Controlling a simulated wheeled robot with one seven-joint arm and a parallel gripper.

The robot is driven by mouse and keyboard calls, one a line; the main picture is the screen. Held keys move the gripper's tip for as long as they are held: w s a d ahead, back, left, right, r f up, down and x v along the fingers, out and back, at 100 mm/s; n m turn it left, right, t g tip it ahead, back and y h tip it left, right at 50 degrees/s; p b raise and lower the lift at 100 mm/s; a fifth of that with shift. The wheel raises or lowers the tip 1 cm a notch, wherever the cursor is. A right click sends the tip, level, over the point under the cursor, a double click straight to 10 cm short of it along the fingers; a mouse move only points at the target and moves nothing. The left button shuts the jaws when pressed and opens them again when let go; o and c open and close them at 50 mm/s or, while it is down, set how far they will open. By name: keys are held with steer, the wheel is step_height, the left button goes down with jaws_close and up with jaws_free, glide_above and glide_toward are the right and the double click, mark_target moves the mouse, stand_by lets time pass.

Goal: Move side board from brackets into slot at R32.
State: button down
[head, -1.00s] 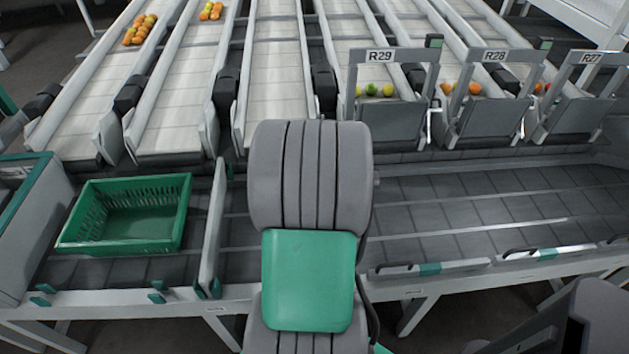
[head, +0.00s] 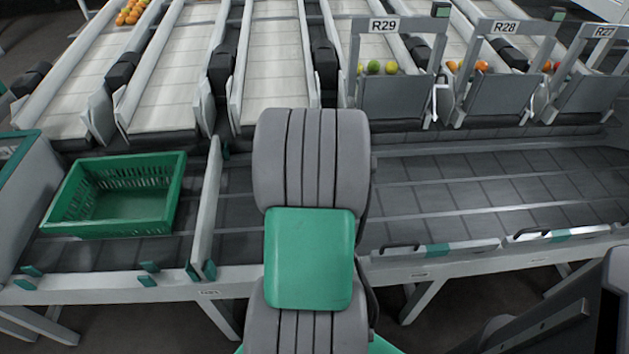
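My gripper is not in view; my grey and green arm rises through the middle of the picture and hides part of the table. An upright grey board (head: 206,205) stands between the green crate and the table's middle. Small green brackets (head: 148,272) sit on the front edge at the left. No R32 label is readable.
A green crate (head: 62,220), seemingly empty, stands on the table at the left. The grey tabletop (head: 480,195) right of my arm is bare.

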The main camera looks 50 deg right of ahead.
steer(key=shift+f+b, duration=0.3)
steer(key=shift+f, duration=0.1)
stand_by(0.6)
steer(key=c, duration=1.3)
jaws_free()
steer(key=shift+c, duration=1.4)
steer(key=shift+r, duration=0.15)
step_height(320, 180, up, 8)
steer(key=p, duration=0.6)
